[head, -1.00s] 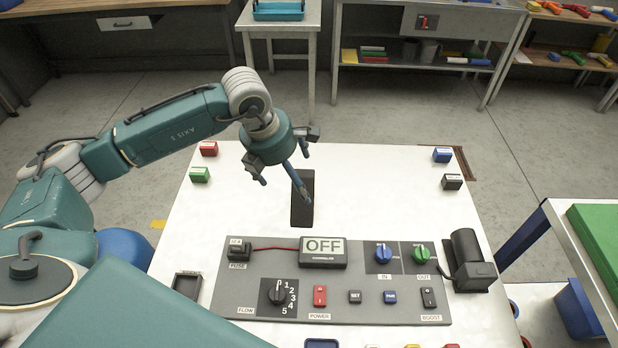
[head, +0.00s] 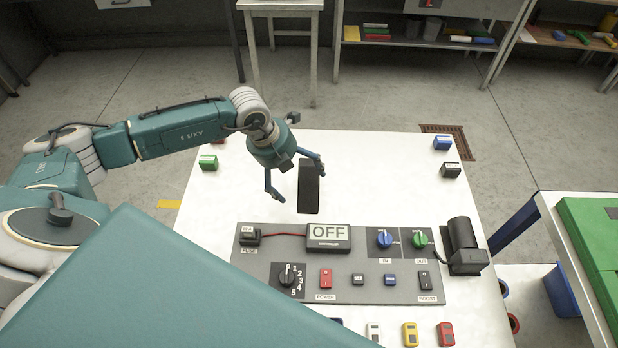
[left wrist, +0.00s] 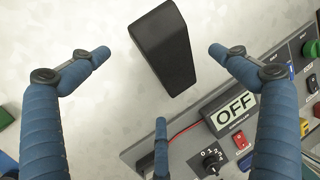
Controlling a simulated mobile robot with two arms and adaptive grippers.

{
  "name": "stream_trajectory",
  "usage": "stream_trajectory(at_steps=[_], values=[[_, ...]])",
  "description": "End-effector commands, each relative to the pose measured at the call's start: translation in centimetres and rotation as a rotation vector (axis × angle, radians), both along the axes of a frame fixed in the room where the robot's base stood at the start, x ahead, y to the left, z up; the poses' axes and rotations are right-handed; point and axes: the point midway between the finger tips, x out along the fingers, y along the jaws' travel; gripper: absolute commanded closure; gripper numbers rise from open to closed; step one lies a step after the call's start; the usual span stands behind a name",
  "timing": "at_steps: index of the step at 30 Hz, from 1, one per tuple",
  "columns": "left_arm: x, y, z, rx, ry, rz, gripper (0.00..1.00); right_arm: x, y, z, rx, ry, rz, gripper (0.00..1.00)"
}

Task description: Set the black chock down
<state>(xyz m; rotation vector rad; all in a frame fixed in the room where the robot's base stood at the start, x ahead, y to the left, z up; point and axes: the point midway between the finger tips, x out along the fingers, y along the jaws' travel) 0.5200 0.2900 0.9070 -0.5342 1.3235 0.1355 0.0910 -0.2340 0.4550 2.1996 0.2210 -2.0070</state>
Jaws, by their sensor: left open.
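The black chock (head: 309,188) is a dark wedge-shaped block on the white table top (head: 390,188), behind the grey control panel. In the left wrist view the chock (left wrist: 165,48) is ahead of my left gripper, with clear gaps to the fingertips. My left gripper (head: 300,186) is open, its blue fingers spread beside and over the chock in the head view. All three fingers show spread and empty in the left wrist view (left wrist: 160,60). My right gripper is out of view.
The control panel (head: 346,290) with its OFF display (head: 328,237) lies in front of the chock. A black cylinder-shaped device (head: 463,246) stands at its right. Small blocks, such as the green one (head: 208,162) and blue one (head: 443,143), sit near the edges. Table around the chock is clear.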

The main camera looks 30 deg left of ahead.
Motion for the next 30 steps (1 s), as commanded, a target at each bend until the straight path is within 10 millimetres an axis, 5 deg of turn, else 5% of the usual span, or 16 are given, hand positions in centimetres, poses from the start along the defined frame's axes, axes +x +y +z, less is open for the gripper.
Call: stream_trajectory(at_steps=[9, 18, 30], values=[[0.7, -1.3, -3.9, 0.0, 0.002, 0.001, 0.01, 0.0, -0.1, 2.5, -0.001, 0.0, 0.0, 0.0], [0.8, -1.3, -4.6, 0.001, 0.001, -0.002, 0.01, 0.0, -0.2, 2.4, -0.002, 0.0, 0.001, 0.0], [0.8, -1.3, -4.6, 0.002, 0.002, -0.001, 0.81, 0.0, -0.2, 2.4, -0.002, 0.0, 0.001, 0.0]])
